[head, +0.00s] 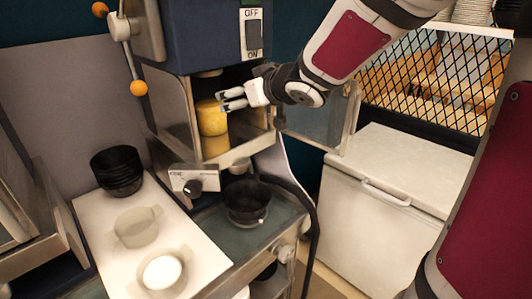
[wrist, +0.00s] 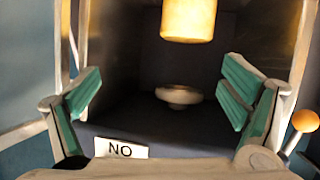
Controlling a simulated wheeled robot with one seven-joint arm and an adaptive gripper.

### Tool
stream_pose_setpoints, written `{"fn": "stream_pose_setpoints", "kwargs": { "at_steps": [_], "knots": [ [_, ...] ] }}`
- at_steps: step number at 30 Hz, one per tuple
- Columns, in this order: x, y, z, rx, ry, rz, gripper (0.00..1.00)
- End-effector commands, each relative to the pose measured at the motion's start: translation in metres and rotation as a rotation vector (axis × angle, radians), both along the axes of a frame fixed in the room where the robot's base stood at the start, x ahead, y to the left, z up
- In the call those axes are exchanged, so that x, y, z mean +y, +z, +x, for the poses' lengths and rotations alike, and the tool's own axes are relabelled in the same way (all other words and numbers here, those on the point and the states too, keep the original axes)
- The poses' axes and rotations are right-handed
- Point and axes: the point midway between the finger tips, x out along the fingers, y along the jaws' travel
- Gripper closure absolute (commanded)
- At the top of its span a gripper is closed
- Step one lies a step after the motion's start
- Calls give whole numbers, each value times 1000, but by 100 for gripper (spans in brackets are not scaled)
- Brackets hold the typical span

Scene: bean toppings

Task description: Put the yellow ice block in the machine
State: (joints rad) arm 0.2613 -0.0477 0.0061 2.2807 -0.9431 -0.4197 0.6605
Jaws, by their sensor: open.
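The yellow ice block (head: 212,117) stands upright inside the open compartment of the blue and metal machine (head: 180,110). In the wrist view the block (wrist: 188,18) shows at the top edge, cut off by the frame. My gripper (head: 226,98) is at the compartment opening, at the block's right in the head view. Its fingers are spread and the green pads hold nothing in the wrist view (wrist: 160,95). A round disc (wrist: 180,95) shows inside the machine, between the fingers in the picture. The exact gap between fingertips and block is hard to tell.
The machine's door (head: 318,120) stands open on the right. An ON/OFF switch (head: 254,35) is above the compartment. A black bowl (head: 247,203) sits below it. Stacked black bowls (head: 117,170) and pale bowls stand on a white board (head: 105,215). A white chest (head: 385,210) is at right.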

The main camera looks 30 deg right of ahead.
Motion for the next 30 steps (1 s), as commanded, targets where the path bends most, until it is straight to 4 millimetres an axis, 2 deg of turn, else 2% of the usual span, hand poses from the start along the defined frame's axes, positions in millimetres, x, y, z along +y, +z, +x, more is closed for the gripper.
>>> {"fn": "stream_pose_setpoints", "kwargs": {
  "at_steps": [1,3,5,8,12,15,18,21,23,30],
  "knots": [
    [-5,13,-15,8,-63,-31,8],
    [-14,20,-42,51,-156,-64,8],
    [-19,22,-68,103,-224,-80,8],
    [-18,15,-118,217,-298,-82,8],
    [1,-5,-194,409,-316,-46,8],
    [22,-21,-241,533,-276,-12,8],
    [41,-32,-276,624,-223,14,8],
    [52,-38,-296,679,-185,31,8],
    [56,-40,-302,695,-173,36,8],
    [57,-41,-304,702,-169,37,8]
  ]
}}
